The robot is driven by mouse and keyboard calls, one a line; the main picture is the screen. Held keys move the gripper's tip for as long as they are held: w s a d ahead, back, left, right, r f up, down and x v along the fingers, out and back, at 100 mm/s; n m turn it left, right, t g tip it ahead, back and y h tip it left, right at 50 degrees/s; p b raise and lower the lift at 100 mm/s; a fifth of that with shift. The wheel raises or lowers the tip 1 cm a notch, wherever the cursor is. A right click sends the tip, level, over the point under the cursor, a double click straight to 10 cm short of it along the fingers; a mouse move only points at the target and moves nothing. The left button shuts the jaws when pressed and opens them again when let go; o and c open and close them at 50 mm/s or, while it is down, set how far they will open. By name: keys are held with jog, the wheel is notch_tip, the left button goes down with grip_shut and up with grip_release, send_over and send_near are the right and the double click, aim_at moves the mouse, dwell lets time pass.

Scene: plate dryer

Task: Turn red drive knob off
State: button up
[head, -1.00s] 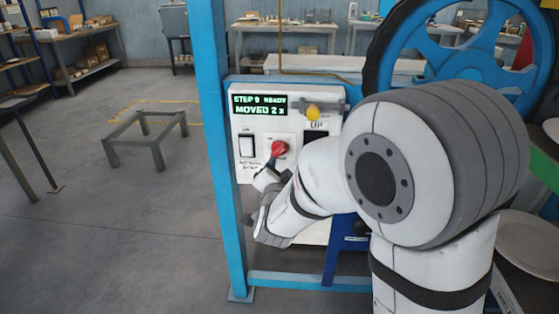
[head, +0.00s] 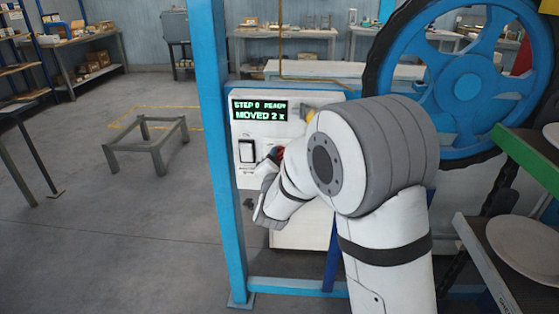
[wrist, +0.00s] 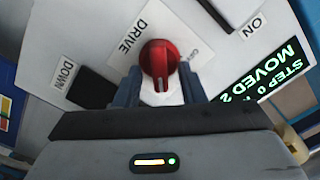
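The red drive knob (wrist: 160,60) sits on a white label plate marked DRIVE on the control panel (wrist: 85,35). Its ridge points toward my gripper in the wrist view. My gripper (wrist: 160,78) has one finger on each side of the knob, close to it. The fingers are apart; I cannot tell whether they touch the knob. In the head view my arm covers most of the knob, with only a bit of red (head: 279,151) showing beside my gripper (head: 272,156).
The green display (head: 259,110) reads STEP 0 READY, MOVED 2 x. A black switch (head: 247,151) is left of the knob. A blue post (head: 217,150) stands left of the panel, a blue wheel (head: 467,85) to the right. A low metal frame (head: 147,145) stands on open floor.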

grip_shut()
dwell(0.5)
jog(key=n+b, duration=0.1)
jog(key=n, duration=0.8)
jog(key=shift+a+b, duration=0.2)
jog(key=shift+b, duration=0.15)
jog(key=n+p, duration=0.1)
jog(key=n, duration=0.3)
jog(key=shift+a+n, duration=0.1)
jog(key=shift+n, duration=0.3)
jog(key=shift+a+f+n+p, duration=0.1)
jog(key=shift+n+p, duration=0.4)
jog(key=shift+n, duration=1.6)
